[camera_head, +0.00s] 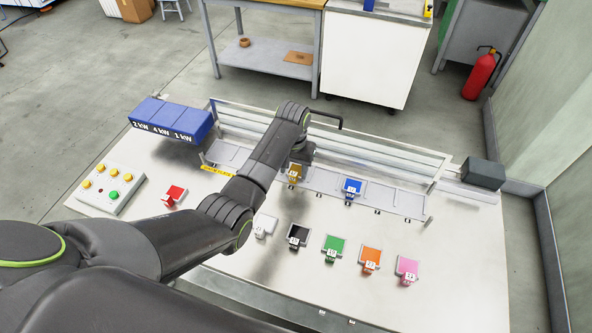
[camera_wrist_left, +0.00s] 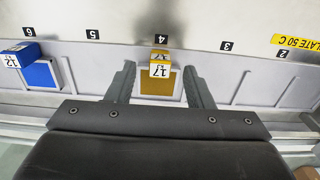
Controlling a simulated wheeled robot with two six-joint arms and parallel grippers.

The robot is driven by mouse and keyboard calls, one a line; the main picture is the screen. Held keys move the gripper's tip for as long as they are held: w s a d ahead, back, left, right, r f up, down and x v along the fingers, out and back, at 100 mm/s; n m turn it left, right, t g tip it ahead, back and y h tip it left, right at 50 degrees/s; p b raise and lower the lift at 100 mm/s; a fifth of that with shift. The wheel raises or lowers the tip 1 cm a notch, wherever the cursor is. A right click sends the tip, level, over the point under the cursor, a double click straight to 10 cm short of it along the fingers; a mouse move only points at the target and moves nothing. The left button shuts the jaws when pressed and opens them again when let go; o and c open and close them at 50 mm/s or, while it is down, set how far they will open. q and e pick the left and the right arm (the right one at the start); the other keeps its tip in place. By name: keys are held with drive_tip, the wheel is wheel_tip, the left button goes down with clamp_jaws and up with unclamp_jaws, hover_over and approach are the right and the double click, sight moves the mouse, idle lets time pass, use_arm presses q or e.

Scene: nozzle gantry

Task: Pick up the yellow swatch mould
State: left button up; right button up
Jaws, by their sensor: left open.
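The yellow swatch mould (camera_head: 294,174) sits on the gantry's slotted plate, partly hidden by my left arm's wrist in the head view. In the left wrist view the yellow swatch mould (camera_wrist_left: 157,82) has an ochre square and a raised block marked 17, by the slot label 4. My left gripper (camera_wrist_left: 158,67) is open, with one finger on each side of the mould and a visible gap at both sides. In the head view its fingers are mostly hidden by the wrist. My right gripper is not in view.
A blue mould (camera_wrist_left: 38,73) marked 12 stands by label 6; it also shows in the head view (camera_head: 352,187). Black (camera_head: 298,235), green (camera_head: 333,246), orange (camera_head: 371,257) and pink (camera_head: 407,267) moulds line the table front. A rail (camera_head: 330,147) runs behind the plate.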

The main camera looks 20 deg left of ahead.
use_arm(q)
drive_tip(key=shift+f, duration=0.8)
clamp_jaws()
